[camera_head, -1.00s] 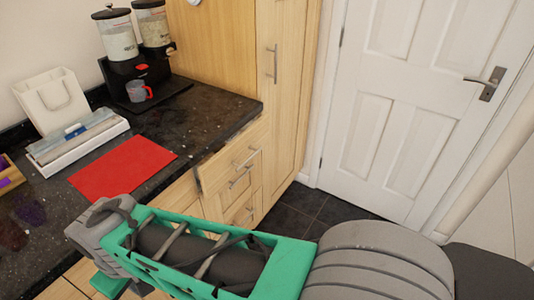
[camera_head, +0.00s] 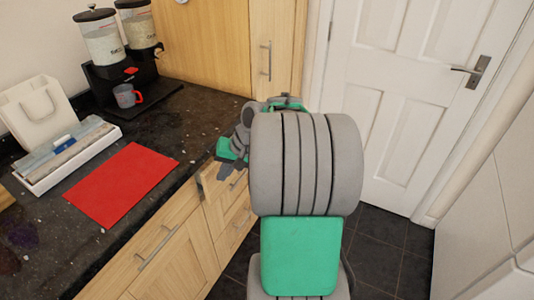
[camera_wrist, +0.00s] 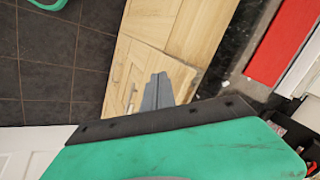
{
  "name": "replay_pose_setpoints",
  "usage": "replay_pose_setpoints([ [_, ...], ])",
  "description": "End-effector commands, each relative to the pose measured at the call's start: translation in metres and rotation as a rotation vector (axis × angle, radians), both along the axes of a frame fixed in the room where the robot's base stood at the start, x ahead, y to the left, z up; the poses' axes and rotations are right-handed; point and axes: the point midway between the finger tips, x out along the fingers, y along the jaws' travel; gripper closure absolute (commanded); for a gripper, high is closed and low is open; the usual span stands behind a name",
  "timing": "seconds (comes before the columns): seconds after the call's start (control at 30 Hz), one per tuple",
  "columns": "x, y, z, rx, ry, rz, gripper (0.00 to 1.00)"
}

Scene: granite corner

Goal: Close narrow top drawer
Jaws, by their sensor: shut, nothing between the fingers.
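The narrow top drawer (camera_head: 213,187) is in the cabinet below the dark counter, near its right end, in the head view. Its front stands a little out from the cabinet face, and part of it is hidden behind my arm. My gripper (camera_head: 228,172) is at the counter edge by the top of this drawer. In the wrist view the grey fingers (camera_wrist: 157,92) are together and empty, over the pale wooden drawer fronts (camera_wrist: 122,75). I cannot tell whether they touch the drawer.
A red mat (camera_head: 122,184), a white tray (camera_head: 68,155) and a dispenser stand (camera_head: 130,85) with a cup (camera_head: 127,96) are on the counter (camera_head: 160,128). A tall cabinet (camera_head: 272,50) and a white door (camera_head: 400,110) stand beyond. Dark floor (camera_head: 385,250) is free at right.

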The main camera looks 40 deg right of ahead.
Motion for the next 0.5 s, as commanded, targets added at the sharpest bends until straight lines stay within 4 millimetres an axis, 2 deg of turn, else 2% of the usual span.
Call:
replay_pose_setpoints([
  [0.03, -0.001, -0.053, -0.006, 0.079, -0.033, -0.119, 1.00],
  [0.1, -0.009, -0.113, -0.010, 0.182, -0.096, -0.252, 1.00],
  [0.2, -0.037, -0.178, -0.014, 0.301, -0.183, -0.398, 1.00],
  [0.3, -0.062, -0.215, -0.016, 0.375, -0.246, -0.483, 1.00],
  [0.33, -0.068, -0.222, -0.016, 0.388, -0.258, -0.499, 1.00],
  [0.4, -0.073, -0.229, -0.017, 0.407, -0.275, -0.517, 1.00],
  [0.5, -0.068, -0.227, -0.022, 0.412, -0.277, -0.518, 1.00],
])
